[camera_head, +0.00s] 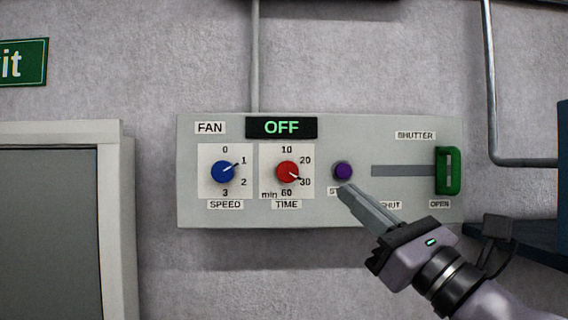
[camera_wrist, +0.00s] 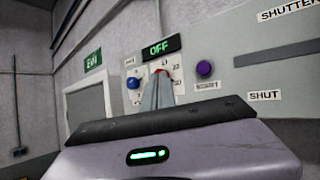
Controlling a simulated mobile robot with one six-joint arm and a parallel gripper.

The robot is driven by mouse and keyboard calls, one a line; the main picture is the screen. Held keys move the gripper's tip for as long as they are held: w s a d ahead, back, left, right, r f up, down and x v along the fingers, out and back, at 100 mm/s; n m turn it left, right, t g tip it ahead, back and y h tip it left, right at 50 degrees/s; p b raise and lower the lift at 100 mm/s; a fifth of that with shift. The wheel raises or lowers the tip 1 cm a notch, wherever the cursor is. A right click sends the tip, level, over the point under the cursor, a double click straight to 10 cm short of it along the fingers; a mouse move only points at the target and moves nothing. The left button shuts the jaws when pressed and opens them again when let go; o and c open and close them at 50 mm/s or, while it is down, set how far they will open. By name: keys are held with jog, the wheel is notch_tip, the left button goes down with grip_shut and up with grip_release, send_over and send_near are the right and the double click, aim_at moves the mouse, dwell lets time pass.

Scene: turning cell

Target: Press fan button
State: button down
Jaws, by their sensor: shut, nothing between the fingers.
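The fan panel (camera_head: 330,215) is a pale grey box on the wall, with a display (camera_head: 282,128) reading OFF. The round purple button (camera_head: 343,171) sits right of the two knobs, above a label mostly hidden by my gripper. That label reads START in the wrist view, where the purple button (camera_wrist: 204,68) is right of my fingers. My gripper (camera_head: 345,190) is shut and empty, its tips just below the button in the head view. I cannot tell whether the tips touch the panel. The blue SPEED knob (camera_head: 223,172) points near 1, and the red TIME knob (camera_head: 287,172) points near 30.
A green shutter handle (camera_head: 448,171) stands at the right end of its slot (camera_head: 403,171), by the OPEN label. A grey door (camera_head: 50,230) is at the left under a green exit sign (camera_head: 22,62). A dark blue object (camera_head: 563,175) stands at the right edge.

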aim_at(344, 171)
jog(key=d+r, duration=0.1)
jog(key=d+r+m+t, duration=0.1)
jog(key=r, duration=0.1)
jog(key=shift+w+d+m+t+h, duration=0.15)
jog(key=shift+d+m+t+h, duration=0.05)
jog(key=shift+m+t+h, duration=0.1)
jog(key=shift+w, duration=0.1)
jog(key=shift+w+f+p, duration=0.1)
jog(key=shift+w+p, duration=1.1)
jog(key=shift+w, duration=3.15)
jog(key=shift+w, duration=0.45)
jog(key=shift+w+p, duration=0.3)
jog(key=shift+w, duration=0.1)
jog(key=shift+s, duration=0.15)
jog(key=shift+s+b, duration=0.4)
jog(key=shift+s, duration=0.35)
